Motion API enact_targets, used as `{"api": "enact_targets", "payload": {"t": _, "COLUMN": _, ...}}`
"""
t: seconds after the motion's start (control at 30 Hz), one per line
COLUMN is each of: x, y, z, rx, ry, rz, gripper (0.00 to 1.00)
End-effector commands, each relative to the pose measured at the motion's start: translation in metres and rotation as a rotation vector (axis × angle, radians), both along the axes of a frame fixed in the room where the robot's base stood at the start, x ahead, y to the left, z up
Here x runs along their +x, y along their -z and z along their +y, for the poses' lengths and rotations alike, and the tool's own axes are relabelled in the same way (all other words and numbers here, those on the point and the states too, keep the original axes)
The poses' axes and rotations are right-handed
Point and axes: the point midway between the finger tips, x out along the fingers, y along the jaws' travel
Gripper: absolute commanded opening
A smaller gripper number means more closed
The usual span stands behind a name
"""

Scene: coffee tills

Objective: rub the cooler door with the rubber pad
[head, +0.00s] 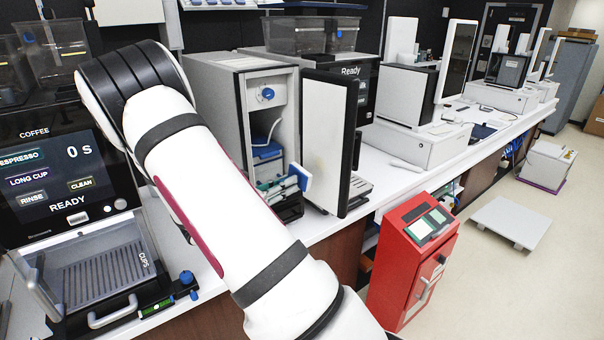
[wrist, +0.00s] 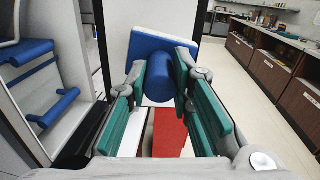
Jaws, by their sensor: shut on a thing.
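The rubber pad (wrist: 150,45) is blue with a pale edge and a round blue grip. My gripper (wrist: 162,82) is shut on that grip, with a teal finger on each side. The pad is tilted and sits beyond the fingertips. In the head view my gripper (head: 284,192) and the pad (head: 303,177) are in front of the open cooler. The cooler door (head: 328,140) stands swung open, its white face beside the pad. The door also fills the upper middle of the wrist view (wrist: 118,25). I cannot tell whether the pad touches it.
The cooler body (head: 237,100) stands left of the door, with blue parts and a tube inside. A coffee machine (head: 70,170) is at the left. A red bin-like unit (head: 412,255) stands on the floor below the counter.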

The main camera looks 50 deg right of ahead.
Motion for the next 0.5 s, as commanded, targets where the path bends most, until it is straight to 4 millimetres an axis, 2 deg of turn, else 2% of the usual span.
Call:
{"api": "enact_targets", "payload": {"t": 0.17, "x": -0.003, "y": 0.0, "z": -0.011, "rx": -0.001, "ry": 0.001, "rz": 0.0, "gripper": 0.0}}
{"api": "enact_targets", "payload": {"t": 0.5, "x": -0.009, "y": -0.001, "z": -0.046, "rx": -0.004, "ry": -0.006, "rz": 0.0, "gripper": 0.0}}
